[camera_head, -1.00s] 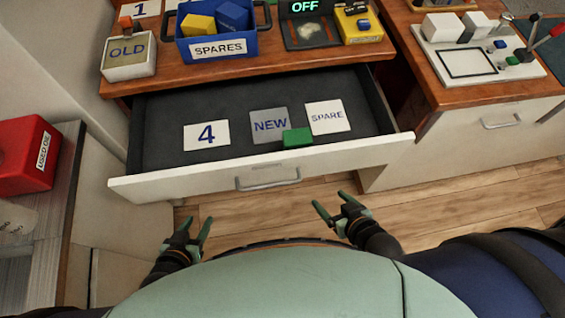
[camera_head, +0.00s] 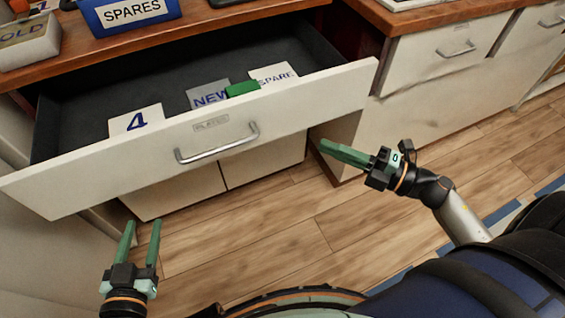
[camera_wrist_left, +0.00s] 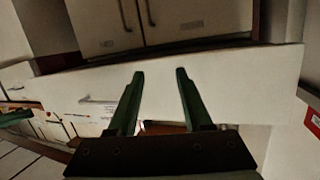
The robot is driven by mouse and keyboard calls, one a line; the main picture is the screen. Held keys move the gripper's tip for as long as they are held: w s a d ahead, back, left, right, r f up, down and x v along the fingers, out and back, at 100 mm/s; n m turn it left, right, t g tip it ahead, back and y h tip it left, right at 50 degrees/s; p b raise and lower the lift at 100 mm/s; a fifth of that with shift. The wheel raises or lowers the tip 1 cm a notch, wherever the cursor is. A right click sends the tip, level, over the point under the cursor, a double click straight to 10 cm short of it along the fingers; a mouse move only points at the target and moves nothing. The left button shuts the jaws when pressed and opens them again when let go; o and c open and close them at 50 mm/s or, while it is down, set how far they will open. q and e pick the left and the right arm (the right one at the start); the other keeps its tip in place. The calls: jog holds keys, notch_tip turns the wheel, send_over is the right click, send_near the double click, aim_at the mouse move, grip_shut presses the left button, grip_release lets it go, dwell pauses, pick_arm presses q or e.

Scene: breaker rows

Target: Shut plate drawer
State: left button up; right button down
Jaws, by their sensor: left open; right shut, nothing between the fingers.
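The plate drawer (camera_head: 310,105), labelled PLATES, stands pulled out from the cabinet. Its white front carries a metal bar handle (camera_head: 218,145). Inside lie plates marked 4 (camera_head: 136,119), NEW (camera_head: 208,95) and SPARE (camera_head: 273,75), with a green block (camera_head: 242,88) by the front wall. My left gripper (camera_head: 141,226) is open and empty, below and in front of the drawer's left part. In the left wrist view its fingers (camera_wrist_left: 159,74) show against a white panel. My right gripper (camera_head: 322,146) is shut and empty, right of the handle and apart from the drawer front.
The worktop above holds a blue SPARES bin (camera_head: 130,12) and a grey block marked OLD (camera_head: 28,40). Closed drawers (camera_head: 440,52) stand to the right. Cabinet doors (camera_head: 265,160) lie under the open drawer. The wooden floor (camera_head: 250,240) before it is clear.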

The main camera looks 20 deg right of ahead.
jog(key=s+f+n+g, duration=0.1)
jog(key=f+n, duration=0.1)
jog(key=b, duration=0.2)
send_near(262, 128)
jog(key=x, duration=0.5)
pick_arm(q)
jog(key=shift+w+d+r+m+t+h, duration=0.1)
jog(key=shift+r+m+t+h, duration=0.45)
jog(key=shift+r, duration=0.9)
jog(key=shift+w+d+r+m+t+h, duration=0.15)
jog(key=shift+r+t, duration=0.7)
jog(key=shift+r, duration=0.55)
pick_arm(e)
jog(key=shift+w+a+g+y, duration=0.3)
jog(key=shift+w+a+y, duration=0.05)
jog(key=shift+y, duration=0.05)
pick_arm(q)
jog(key=shift+a, duration=0.1)
pick_arm(e)
jog(key=shift+w, duration=0.15)
